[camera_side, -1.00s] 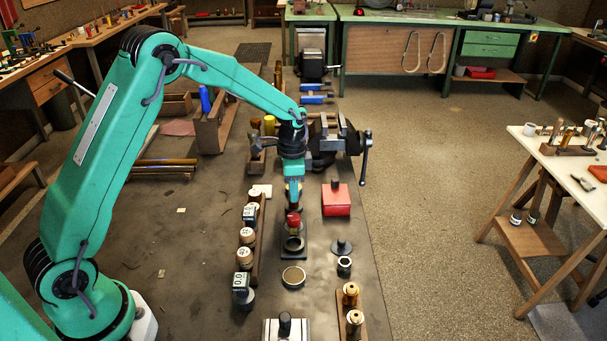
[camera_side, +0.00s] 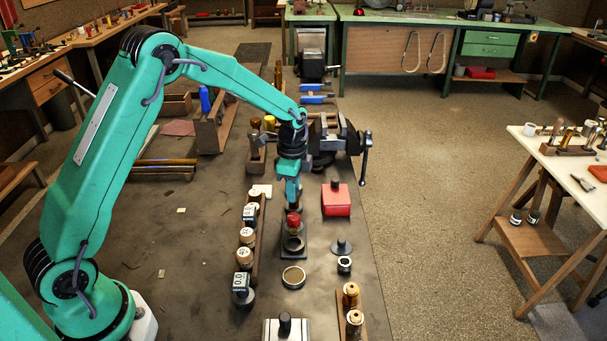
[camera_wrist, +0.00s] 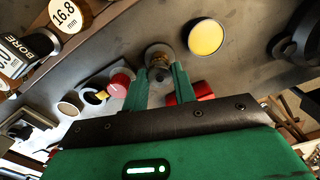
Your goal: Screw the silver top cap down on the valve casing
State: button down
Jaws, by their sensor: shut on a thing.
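My gripper (camera_side: 293,196) points down over the middle of the bench, behind a red-topped piece (camera_side: 293,220). In the wrist view my gripper (camera_wrist: 160,84) has its two green fingers closed around a small round metal piece, taken to be the silver top cap (camera_wrist: 160,74). It sits at the valve casing (camera_wrist: 157,52), a grey and brass round shape at the fingertips. In the side view the fingers hide the cap and most of the casing. I cannot tell how far down the cap sits or whether it is level.
A red box (camera_side: 336,200) stands close on the right. A wooden rack with labelled pieces (camera_side: 246,235) runs along the left. A vise (camera_side: 335,140) stands behind. A round ring (camera_side: 293,277) lies in front. A yellow disc (camera_wrist: 205,37) shows in the wrist view.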

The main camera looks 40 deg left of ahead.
jog(key=shift+m, duration=1.9)
jog(key=c, duration=0.9)
grip_release()
jog(key=shift+n, duration=2)
jog(key=shift+n, duration=2)
